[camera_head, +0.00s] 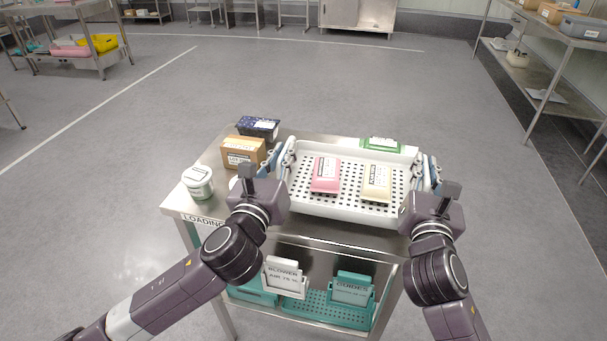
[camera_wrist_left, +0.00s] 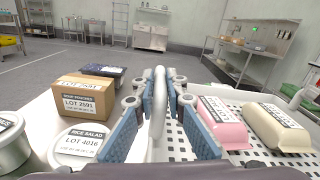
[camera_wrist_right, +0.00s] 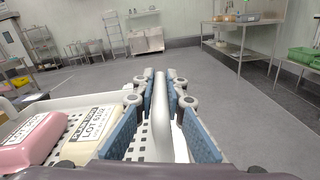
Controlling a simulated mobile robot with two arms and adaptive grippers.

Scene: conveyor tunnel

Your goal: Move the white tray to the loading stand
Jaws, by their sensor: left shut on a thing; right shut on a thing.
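The white tray (camera_head: 341,212) is at the loading stand (camera_head: 210,211), level above the right part of its steel top; I cannot tell whether it touches. It has a perforated floor and carries a pink pack (camera_head: 326,175) and a cream pack (camera_head: 376,184). My left gripper (camera_head: 279,163) is shut on the tray's left handle, which shows between the blue fingers in the left wrist view (camera_wrist_left: 157,110). My right gripper (camera_head: 428,172) is shut on the right handle, seen in the right wrist view (camera_wrist_right: 161,115).
On the stand's left part are a cardboard box (camera_head: 242,153), a dark blue pack (camera_head: 258,128) and a white tub (camera_head: 198,182). The lower shelf holds teal trays (camera_head: 318,309) with BLOWER and GUIDES signs. Open floor lies beyond; a steel rack (camera_head: 560,60) stands right.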

